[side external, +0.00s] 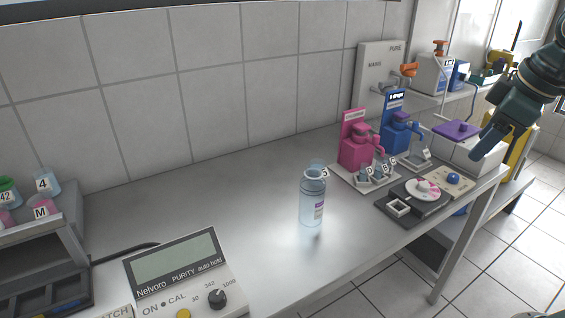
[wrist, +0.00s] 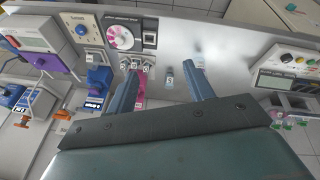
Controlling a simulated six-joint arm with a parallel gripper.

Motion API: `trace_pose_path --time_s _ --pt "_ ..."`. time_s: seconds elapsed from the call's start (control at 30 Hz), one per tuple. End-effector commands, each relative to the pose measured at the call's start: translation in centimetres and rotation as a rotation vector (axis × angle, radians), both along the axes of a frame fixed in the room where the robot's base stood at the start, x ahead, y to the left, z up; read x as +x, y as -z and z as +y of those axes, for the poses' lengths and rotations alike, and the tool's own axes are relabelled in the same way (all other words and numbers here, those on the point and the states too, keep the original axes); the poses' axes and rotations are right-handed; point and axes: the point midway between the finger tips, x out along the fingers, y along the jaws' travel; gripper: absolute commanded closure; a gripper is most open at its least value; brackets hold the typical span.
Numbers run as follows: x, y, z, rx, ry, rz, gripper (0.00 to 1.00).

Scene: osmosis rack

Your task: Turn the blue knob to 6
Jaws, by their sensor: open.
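The blue knob (side external: 453,178) is a small round knob on a beige plate (side external: 438,186) at the right end of the bench. It also shows in the wrist view (wrist: 81,30), at the upper left on its pale plate. Its scale marks and pointer are too small to read. My gripper (side external: 484,150) is up at the right in the side view, above and apart from the knob. In the wrist view my gripper (wrist: 162,72) has its two fingers wide apart with nothing held; the knob lies to the left of both fingers.
Beside the plate is a dark unit (side external: 412,203) with a pink-and-white dish (side external: 423,190). Pink (side external: 357,150) and blue (side external: 395,135) dispensers stand behind. A purple plate (side external: 456,130) is near my gripper. A clear bottle (side external: 312,199) and a meter (side external: 185,275) stand farther left.

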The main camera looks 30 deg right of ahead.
Motion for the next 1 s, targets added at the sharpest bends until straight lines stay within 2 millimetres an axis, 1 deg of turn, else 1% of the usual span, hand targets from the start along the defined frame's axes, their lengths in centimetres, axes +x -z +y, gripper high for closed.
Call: trace_pose_path --time_s 0.03,0.1,0.27,0.53,0.77,1.0 --pt "1.0 -0.1 -0.8 -0.013 -0.022 0.020 0.48" --pt "2.3 -0.2 -1.8 -0.033 -0.064 0.042 0.48" --pt "5.1 -0.1 -4.5 -0.072 -0.163 0.096 0.48" --pt "9.4 1.0 -9.8 -0.116 -0.334 0.182 0.48" --pt "12.3 3.1 -15.0 -0.134 -0.485 0.250 0.48" --pt "14.3 6.2 -20.8 -0.133 -0.648 0.309 0.48"
